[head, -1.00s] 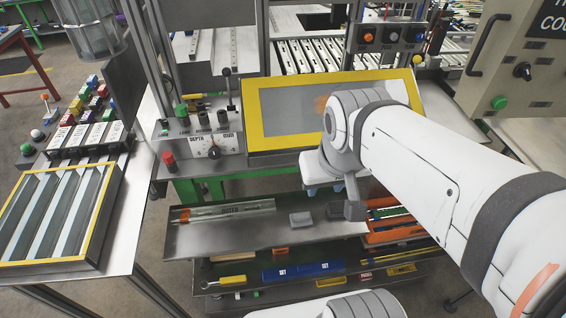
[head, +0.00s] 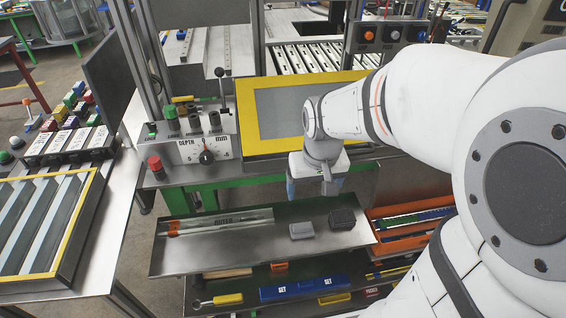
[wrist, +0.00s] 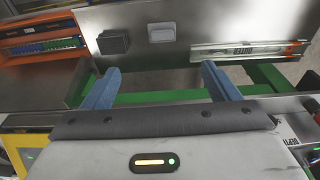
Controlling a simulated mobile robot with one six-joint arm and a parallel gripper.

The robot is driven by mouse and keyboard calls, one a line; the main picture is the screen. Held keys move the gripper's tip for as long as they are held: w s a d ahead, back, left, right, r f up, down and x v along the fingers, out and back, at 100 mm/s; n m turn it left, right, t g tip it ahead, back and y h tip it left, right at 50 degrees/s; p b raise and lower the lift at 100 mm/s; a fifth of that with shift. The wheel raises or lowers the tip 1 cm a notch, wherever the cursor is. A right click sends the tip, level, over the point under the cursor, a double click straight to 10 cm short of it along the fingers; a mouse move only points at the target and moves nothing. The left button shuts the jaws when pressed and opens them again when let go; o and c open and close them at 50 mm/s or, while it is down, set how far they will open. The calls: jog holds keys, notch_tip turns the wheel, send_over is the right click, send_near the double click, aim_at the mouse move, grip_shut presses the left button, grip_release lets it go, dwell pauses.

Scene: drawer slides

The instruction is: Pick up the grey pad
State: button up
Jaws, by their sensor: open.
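The grey pad (head: 301,230) is a small light-grey block lying flat on the upper metal shelf. In the wrist view the pad (wrist: 161,32) lies beyond the fingertips, roughly centred between them. A darker block (head: 342,218) sits just right of it in the head view; in the wrist view this block (wrist: 113,42) is on the left. My gripper (head: 308,189) hangs above the shelf, behind and above the pad, with its blue fingers pointing down. In the wrist view my gripper (wrist: 160,70) is open and empty, apart from the pad.
The yellow-framed panel (head: 245,140) stands above and behind the shelf. An orange bin (head: 410,228) is at right. A lower shelf holds a blue SET box (head: 303,288).

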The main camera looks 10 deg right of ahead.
aim_at(303, 227)
jog(key=shift+o, duration=0.6)
jog(key=shift+g, duration=0.8)
jog(key=w+f+b, duration=0.1)
jog(key=w+f, duration=0.1)
jog(key=f, duration=0.3)
jog(key=w+f+b, duration=0.1)
jog(key=f+b, duration=0.1)
jog(key=f, duration=0.3)
jog(key=w+f+b, duration=0.1)
jog(key=w+f, duration=0.1)
jog(key=f, duration=0.3)
jog(key=shift+w+d+b, duration=0.1)
jog(key=shift+w+b, duration=0.2)
jog(key=shift+b, duration=0.05)
jog(key=f, duration=0.8)
jog(key=shift+s+a, duration=0.25)
jog(key=shift+s, duration=0.05)
jog(key=shift+c, duration=0.6)
jog(key=c, duration=0.9)
jog(key=shift+r, duration=0.1)
jog(key=shift+c, duration=0.2)
notch_tip(303, 227, up, 10)
